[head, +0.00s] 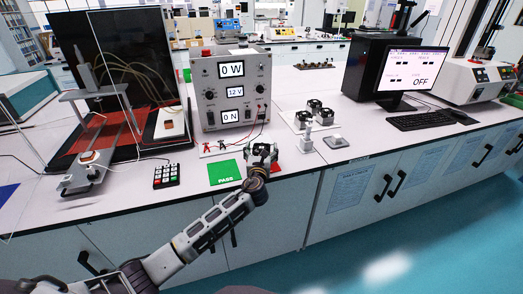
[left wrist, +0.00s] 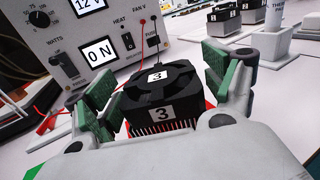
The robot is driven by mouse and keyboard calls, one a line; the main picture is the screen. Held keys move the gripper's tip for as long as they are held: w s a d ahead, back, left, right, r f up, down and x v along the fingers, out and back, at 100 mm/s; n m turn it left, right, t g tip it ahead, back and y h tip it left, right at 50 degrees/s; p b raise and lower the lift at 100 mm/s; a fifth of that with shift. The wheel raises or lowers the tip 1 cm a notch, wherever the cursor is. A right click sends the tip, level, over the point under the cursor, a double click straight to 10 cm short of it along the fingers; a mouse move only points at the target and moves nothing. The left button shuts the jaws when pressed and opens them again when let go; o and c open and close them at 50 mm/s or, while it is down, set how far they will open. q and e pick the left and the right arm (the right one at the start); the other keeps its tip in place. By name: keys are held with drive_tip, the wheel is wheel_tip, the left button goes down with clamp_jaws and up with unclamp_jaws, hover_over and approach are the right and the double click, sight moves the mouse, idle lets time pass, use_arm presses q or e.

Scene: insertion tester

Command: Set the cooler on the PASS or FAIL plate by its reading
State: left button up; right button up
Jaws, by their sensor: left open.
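A black fan cooler (left wrist: 158,92) marked 3 has a finned base and stands upright between the fingers of my left gripper (head: 262,150) in the left wrist view. The gripper is open, with a green pad on each side and gaps to the cooler. Red surface shows beside the cooler's base, matching the red plate (head: 275,167), mostly hidden by my gripper in the head view. The green PASS plate (head: 226,172) lies bare just left. The tester (head: 233,92) shows 0 W, 12 V and 0 N. My right gripper is out of view.
Several more coolers (head: 315,105) stand on a white tray at the right. A keypad (head: 166,175) lies left of the green plate. The monitor (head: 405,70) reads OFF.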

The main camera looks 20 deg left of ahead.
use_arm(q)
drive_tip(key=shift+s, duration=0.1)
drive_tip(key=s, duration=0.3)
drive_tip(key=s+d+p, duration=0.1)
drive_tip(key=s, duration=0.2)
drive_tip(key=s+d, duration=0.1)
drive_tip(key=s, duration=0.3)
drive_tip(key=shift+s, duration=0.1)
drive_tip(key=shift+s+d+r, duration=0.1)
drive_tip(key=shift+s+d, duration=0.1)
drive_tip(key=shift+s, duration=0.5)
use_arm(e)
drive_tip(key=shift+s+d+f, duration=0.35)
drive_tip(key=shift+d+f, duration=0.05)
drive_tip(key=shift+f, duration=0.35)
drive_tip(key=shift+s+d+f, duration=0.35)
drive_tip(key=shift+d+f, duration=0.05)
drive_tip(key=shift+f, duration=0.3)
